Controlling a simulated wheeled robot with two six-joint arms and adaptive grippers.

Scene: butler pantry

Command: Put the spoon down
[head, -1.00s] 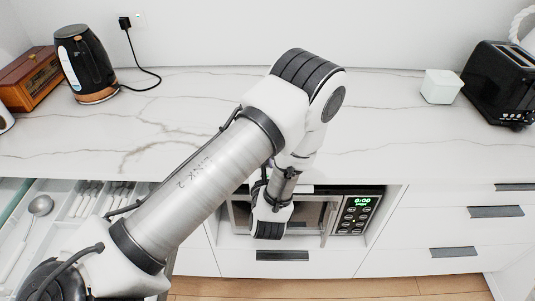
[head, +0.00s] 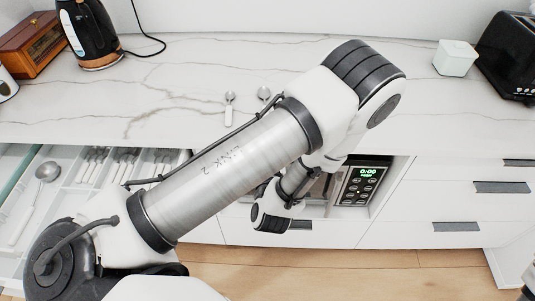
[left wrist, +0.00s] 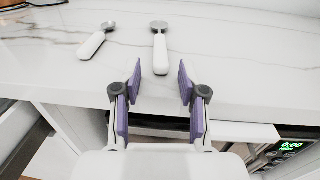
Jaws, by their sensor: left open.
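Two spoons with white handles and grey bowls lie on the marble counter (head: 150,100). The left spoon (head: 230,108) also shows tilted in the left wrist view (left wrist: 96,42). The right spoon (head: 264,94) is partly covered by my left arm in the head view; in the left wrist view (left wrist: 160,50) it points straight away from me. My left gripper (left wrist: 159,82) is open and empty, its purple-padded fingers apart. The right spoon's handle end shows between the fingertips; I cannot tell the depth gap. My left fingers are hidden in the head view.
An open drawer (head: 60,205) at left holds a ladle (head: 46,174) and other cutlery. A kettle (head: 90,35) and wooden box (head: 30,45) stand back left; a white block (head: 455,58) and toaster (head: 510,55) back right. A microwave (head: 360,183) sits under the counter.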

